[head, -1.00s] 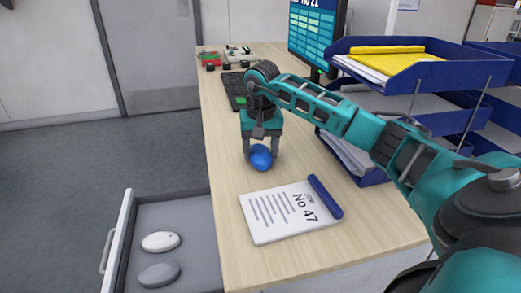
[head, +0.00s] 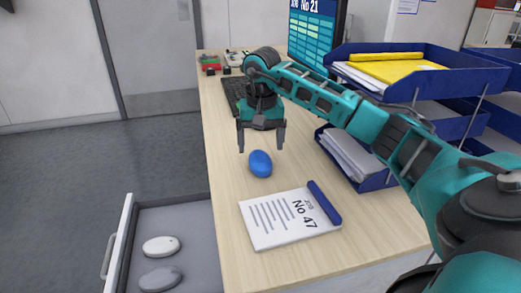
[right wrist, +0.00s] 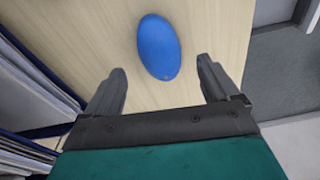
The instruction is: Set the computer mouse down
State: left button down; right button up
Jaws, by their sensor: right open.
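The blue computer mouse (head: 260,163) lies on the wooden desk (head: 235,215), beyond the No 47 paper. It also shows in the right wrist view (right wrist: 158,47), in front of the fingertips and apart from them. My right gripper (head: 262,150) is open and empty just above and behind the mouse, its two fingers spread wide. In the right wrist view the open fingers (right wrist: 163,85) have bare desk between them. My left gripper is not in view.
An open drawer (head: 196,214) at lower left holds a white mouse (head: 160,246) and a grey mouse (head: 160,279). A No 47 sheet (head: 275,222) with a blue binding lies in front. Blue paper trays (head: 385,92) stand at the right, a keyboard (head: 232,90) and monitor (head: 312,30) behind.

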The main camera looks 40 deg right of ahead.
aim_at(261, 161)
notch_tip(261, 161, up, 7)
jog(key=p, duration=0.1)
jog(key=shift+s+a+r, duration=0.2)
jog(key=shift+s+a, duration=0.1)
jog(key=shift+s, duration=0.1)
dwell(0.3)
